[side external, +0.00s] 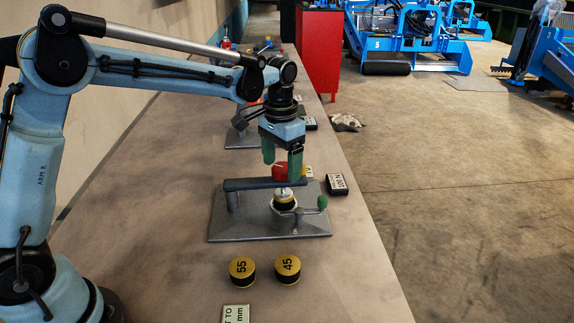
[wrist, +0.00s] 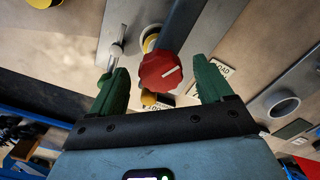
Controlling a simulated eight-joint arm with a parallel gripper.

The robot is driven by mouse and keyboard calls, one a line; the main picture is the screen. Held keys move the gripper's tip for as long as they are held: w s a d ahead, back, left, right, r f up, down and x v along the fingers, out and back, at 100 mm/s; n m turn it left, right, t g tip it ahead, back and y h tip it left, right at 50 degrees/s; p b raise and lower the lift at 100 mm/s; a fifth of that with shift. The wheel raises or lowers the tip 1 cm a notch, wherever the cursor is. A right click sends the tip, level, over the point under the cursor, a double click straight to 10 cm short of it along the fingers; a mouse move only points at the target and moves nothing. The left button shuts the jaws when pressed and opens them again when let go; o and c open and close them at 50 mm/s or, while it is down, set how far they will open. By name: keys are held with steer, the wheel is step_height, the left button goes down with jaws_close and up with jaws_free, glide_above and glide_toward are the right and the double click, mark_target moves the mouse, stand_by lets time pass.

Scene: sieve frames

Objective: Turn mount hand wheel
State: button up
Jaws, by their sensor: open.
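A red hand wheel (side external: 280,170) with a white line on its face sits at the mount's grey bar (side external: 262,184). It also shows in the wrist view (wrist: 158,74), between my fingers. My gripper (side external: 282,167) is open, with green fingers pointing down over the mount. In the wrist view my gripper (wrist: 158,78) has one finger on each side of the wheel, with gaps showing. I cannot tell how far above it the fingertips are. The mount's grey base plate (side external: 228,225) holds a gold-banded cylinder (side external: 284,200) and a metal lever with a green knob (side external: 322,202).
Two gold-topped black discs marked 55 (side external: 242,269) and 45 (side external: 288,268) stand in front of the plate. A black labelled block (side external: 337,184) lies at its right. A white label (side external: 236,313) lies near the front. Another grey plate (side external: 240,138) stands farther back.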

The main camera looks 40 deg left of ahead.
step_height(320, 180, up, 12)
steer(key=shift+f, duration=0.2)
stand_by(0.5)
steer(key=s+a+f+n+t, duration=0.1)
steer(key=s+f+t, duration=0.2)
steer(key=s, duration=0.5)
steer(key=s+a+f+t, duration=0.1)
steer(key=s+f+t, duration=0.3)
steer(key=s, duration=0.5)
steer(key=shift+s+a+f+n, duration=0.25)
steer(key=shift+f+n, duration=0.15)
steer(key=shift+f, duration=0.3)
step_height(320, 180, up, 8)
steer(key=m+g, duration=0.2)
steer(key=g, duration=0.5)
glide_above(284, 166)
step_height(284, 166, down, 12)
steer(key=shift+r, duration=0.2)
